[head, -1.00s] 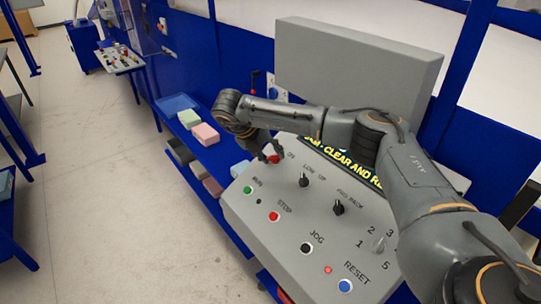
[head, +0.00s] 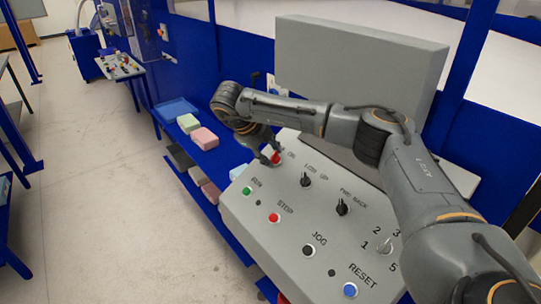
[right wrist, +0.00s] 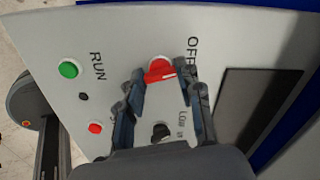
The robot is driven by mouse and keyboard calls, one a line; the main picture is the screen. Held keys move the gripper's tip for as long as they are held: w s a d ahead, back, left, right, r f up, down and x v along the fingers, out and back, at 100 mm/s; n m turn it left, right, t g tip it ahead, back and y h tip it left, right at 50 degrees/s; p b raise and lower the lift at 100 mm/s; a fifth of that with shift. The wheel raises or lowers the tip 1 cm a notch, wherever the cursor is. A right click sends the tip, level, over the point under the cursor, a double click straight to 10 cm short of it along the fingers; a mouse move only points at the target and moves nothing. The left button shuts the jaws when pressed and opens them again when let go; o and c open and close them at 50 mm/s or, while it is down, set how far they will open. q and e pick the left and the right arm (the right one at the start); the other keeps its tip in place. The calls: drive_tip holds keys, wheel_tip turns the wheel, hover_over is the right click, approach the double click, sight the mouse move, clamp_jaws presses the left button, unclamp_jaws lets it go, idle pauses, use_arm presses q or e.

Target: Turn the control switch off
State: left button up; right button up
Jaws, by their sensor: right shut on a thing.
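The control switch is a red rotary knob (head: 276,158) at the upper left corner of the grey sloped control panel (head: 240,212). In the right wrist view the red knob (right wrist: 160,70) sits beside the word OFF. My right gripper (head: 270,154) reaches down to it from above. In the right wrist view its two fingers (right wrist: 167,80) stand on either side of the knob and are shut on it. The fingers partly cover the labels round the knob. The panel's screen (right wrist: 262,108) is dark. My left gripper is not in view.
The panel also has a green RUN button (head: 247,190), a red STOP button (head: 274,217), black LOW (head: 306,180) and FWD (head: 342,206) knobs, and a blue RESET button (head: 349,289). Foam blocks (head: 203,138) lie on the blue shelf at left.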

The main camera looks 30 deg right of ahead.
drive_tip(key=shift+n, duration=2.2)
drive_tip(key=o, duration=1.1)
drive_tip(key=shift+o, duration=0.2)
drive_tip(key=shift+a+r, duration=0.1)
drive_tip(key=v, duration=1.2)
